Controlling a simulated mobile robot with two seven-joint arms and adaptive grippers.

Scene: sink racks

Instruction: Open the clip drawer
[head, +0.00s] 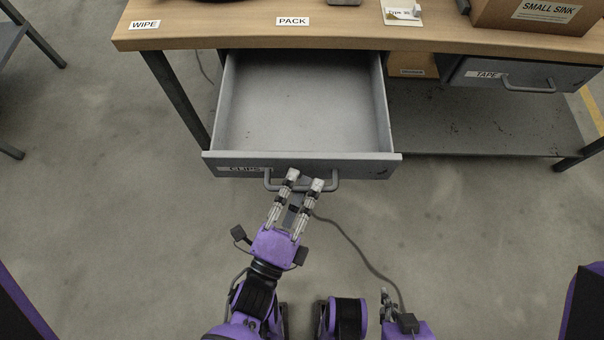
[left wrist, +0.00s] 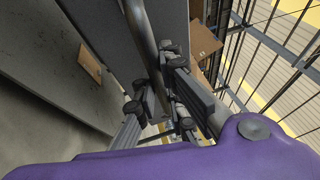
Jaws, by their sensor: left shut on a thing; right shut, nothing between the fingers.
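The clip drawer (head: 305,105) is a grey metal drawer under the workbench, with a "CLIPS" label on its front. It stands pulled far out, and its inside looks empty. Its bar handle (head: 333,184) is on the drawer front. My left gripper (head: 304,180) is at the middle of this handle, its fingers shut on the bar. The left wrist view shows the handle bar (left wrist: 143,35) running down between the fingers (left wrist: 160,85). My right gripper (head: 385,297) is low in the head view, well away from the drawer, shut and empty.
The wooden bench top (head: 225,32) carries "WIPE" and "PACK" labels and a "SMALL SINK" box (head: 540,14). A closed "TAPE" drawer (head: 520,76) is at the right. A cardboard box (head: 412,64) sits under the bench, above a lower shelf (head: 470,120).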

